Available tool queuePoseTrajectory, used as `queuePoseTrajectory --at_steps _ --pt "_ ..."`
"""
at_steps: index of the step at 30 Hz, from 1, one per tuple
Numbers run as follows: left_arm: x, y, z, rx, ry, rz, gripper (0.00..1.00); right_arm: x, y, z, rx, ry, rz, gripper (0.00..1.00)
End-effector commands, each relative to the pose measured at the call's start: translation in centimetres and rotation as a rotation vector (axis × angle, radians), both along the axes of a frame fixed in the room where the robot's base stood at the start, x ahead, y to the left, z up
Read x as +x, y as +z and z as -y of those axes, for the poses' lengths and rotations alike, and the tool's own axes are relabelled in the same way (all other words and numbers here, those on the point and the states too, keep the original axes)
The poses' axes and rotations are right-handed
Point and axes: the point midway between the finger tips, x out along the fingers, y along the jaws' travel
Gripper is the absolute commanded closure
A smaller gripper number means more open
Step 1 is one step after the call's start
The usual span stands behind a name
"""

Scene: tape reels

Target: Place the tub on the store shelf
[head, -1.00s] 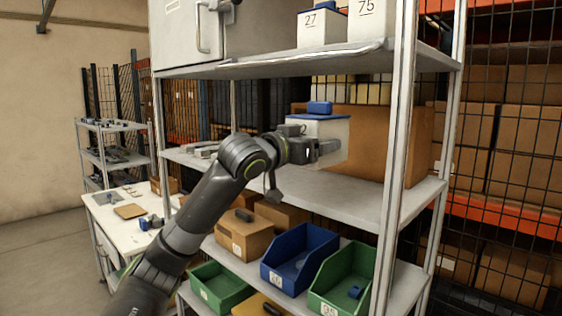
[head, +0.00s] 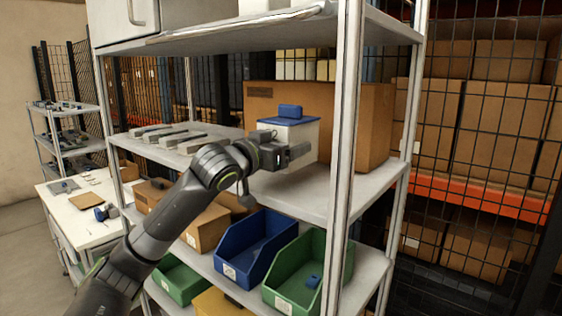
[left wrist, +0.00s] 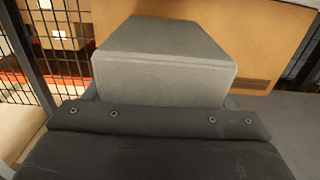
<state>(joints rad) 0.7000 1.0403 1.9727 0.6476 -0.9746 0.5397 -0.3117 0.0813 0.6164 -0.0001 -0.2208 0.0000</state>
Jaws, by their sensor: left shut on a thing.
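The tub (head: 306,138) is white with a blue lid and a blue block-like handle on top. My left gripper (head: 297,153) is shut on it, reaching in from the left, and the tub looks upright. It is at the middle shelf (head: 310,193) of the white rack, in front of a large cardboard box. I cannot tell whether its base touches the shelf. In the left wrist view a grey block (left wrist: 165,65) fills the middle, and the tub cannot be made out. My right gripper is not in view.
A white rack post (head: 345,120) stands just right of the tub. The large cardboard box (head: 375,125) is behind it. Grey bars (head: 180,137) lie on the shelf's left part. Below are a blue bin (head: 255,247) and green bins (head: 310,270). The shelf above overhangs.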

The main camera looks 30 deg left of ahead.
Motion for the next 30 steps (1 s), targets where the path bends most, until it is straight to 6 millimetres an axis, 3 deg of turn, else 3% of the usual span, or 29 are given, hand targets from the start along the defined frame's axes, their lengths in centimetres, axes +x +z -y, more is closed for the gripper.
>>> queuePoseTrajectory --at_steps 9,20,21,25,30 --pt "0.0 -3.8 0.0 0.0 -0.001 -0.001 0.78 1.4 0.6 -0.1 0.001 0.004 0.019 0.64" --pt "0.0 -4.2 0.0 0.0 -0.001 0.001 0.78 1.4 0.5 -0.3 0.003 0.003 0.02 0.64" --pt "0.0 -4.2 0.0 0.0 0.0 0.0 0.19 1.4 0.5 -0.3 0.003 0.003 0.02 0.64" --pt "0.0 -4.2 0.0 0.0 0.0 0.0 0.02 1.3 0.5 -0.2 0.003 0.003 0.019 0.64" --pt "0.0 -4.2 0.0 0.0 0.0 0.0 0.01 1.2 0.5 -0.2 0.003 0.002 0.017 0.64"
